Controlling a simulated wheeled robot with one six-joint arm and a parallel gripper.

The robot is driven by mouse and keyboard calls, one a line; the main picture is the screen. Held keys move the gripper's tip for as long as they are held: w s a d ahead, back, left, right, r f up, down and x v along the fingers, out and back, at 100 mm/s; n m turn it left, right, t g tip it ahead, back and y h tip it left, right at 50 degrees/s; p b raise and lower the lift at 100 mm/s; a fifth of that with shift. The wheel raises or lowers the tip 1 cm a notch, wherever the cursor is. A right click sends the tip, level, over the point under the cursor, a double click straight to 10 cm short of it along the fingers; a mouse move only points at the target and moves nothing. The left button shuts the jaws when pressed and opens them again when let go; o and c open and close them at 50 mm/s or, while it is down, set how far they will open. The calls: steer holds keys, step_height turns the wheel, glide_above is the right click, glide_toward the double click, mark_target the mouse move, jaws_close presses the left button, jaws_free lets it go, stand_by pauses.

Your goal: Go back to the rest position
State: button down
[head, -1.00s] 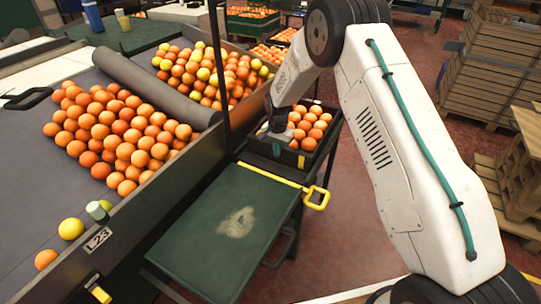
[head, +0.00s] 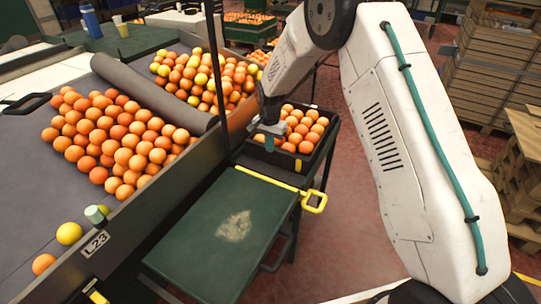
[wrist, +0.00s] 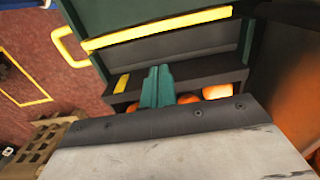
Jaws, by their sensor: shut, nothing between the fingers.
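My gripper (head: 269,141) is over the near left edge of the black crate (head: 318,158) in the head view. In the wrist view its teal fingers (wrist: 157,84) are closed together with nothing between them. The crate holds several oranges (head: 304,128). A few oranges (wrist: 215,91) show behind my fingers in the wrist view, partly hidden by my wrist. I cannot tell whether the fingers touch the crate wall.
A green cart top (head: 200,235) with a yellow handle (head: 314,202) lies in front of the crate. The sorting table (head: 30,190) at left bears heaped oranges (head: 110,135). A dark post (head: 217,70) stands left of my arm. Wooden crates (head: 490,65) stand at right.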

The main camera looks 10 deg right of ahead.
steer(key=s+d+r+n, duration=0.2)
steer(key=s+r, duration=0.8)
steer(key=s, duration=0.5)
steer(key=s+d+r+n+t, duration=0.1)
steer(key=s+d+r+n, duration=0.2)
steer(key=s+r, duration=0.6)
steer(key=s+d+r+n, duration=0.3)
steer(key=s+r, duration=0.7)
steer(key=s, duration=1.2)
steer(key=shift+d+r, duration=0.35)
steer(key=shift+d, duration=0.85)
